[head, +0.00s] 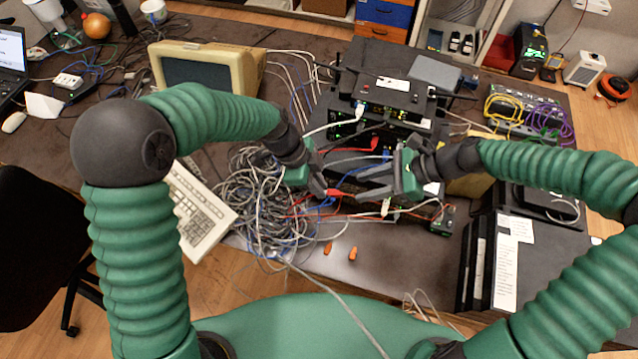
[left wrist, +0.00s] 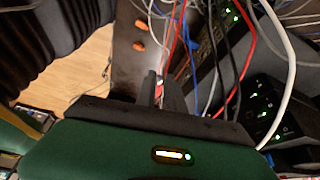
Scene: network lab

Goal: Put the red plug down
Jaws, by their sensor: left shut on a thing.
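The red plug (head: 334,193) is in the tip of my left gripper (head: 322,188), which is shut on it above the front of the desk. In the left wrist view, a small part of the plug (left wrist: 159,84) shows at the fingertips, with red cable beyond; the fingers hide the rest. My right gripper (head: 370,182) is just right of the plug, in front of the stacked network devices. Its two grey fingers are apart, and I see nothing held between them.
A tangle of grey cables (head: 262,205) lies left of the grippers. Black network devices (head: 385,95) with cables stand behind. Two orange pieces (head: 352,254) (head: 328,248) lie on bare desk near the front edge. A keyboard (head: 196,213) is at the left.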

